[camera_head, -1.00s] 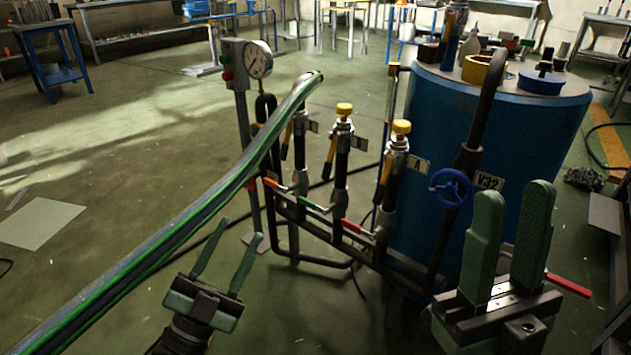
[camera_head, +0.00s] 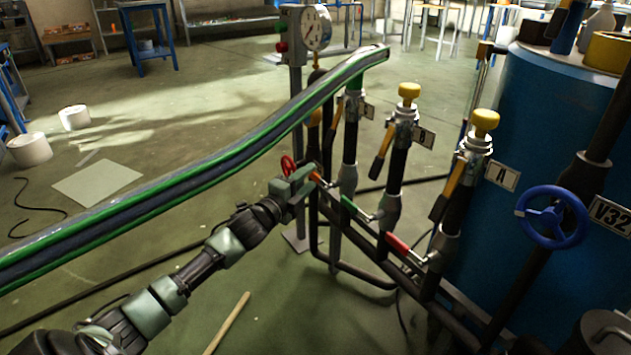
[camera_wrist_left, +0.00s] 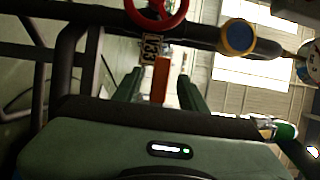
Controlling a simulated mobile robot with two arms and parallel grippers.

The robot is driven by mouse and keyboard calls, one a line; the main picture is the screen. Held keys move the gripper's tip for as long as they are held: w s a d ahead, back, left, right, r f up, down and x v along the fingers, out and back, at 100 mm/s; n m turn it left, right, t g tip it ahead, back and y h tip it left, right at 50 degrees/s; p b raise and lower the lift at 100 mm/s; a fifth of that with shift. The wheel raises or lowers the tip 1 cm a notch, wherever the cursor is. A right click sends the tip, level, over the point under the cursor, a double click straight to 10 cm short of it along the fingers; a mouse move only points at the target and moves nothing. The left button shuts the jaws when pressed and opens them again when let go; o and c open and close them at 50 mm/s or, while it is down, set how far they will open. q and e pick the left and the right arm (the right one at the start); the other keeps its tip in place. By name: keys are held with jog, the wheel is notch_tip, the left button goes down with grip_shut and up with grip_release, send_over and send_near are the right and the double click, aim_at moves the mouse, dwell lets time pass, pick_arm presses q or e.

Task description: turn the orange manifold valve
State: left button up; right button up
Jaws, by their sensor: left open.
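The orange valve handle (camera_head: 321,180) is on the left end of the pipe manifold, beside a silver fitting. My left gripper (camera_head: 304,178) reaches it from the left. In the left wrist view, the orange handle (camera_wrist_left: 161,79) shows between the two green fingers of my left gripper (camera_wrist_left: 160,90). The fingers are open, with a gap on both sides of the handle; contact cannot be seen. A green handle (camera_head: 349,206) and a red handle (camera_head: 398,244) follow along the manifold to the right. My right gripper is out of view.
A red handwheel (camera_head: 288,165) is close behind my left gripper; it also shows in the wrist view (camera_wrist_left: 180,18). A thick green-striped hose bundle (camera_head: 200,185) runs above my left arm. A blue handwheel (camera_head: 553,217) and blue tank (camera_head: 540,120) stand right.

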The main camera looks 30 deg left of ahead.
pick_arm(q)
jog(key=shift+w+b, duration=0.4)
jog(key=shift+w, duration=0.85)
grip_shut()
jog(key=shift+d, duration=0.15)
dwell(0.5)
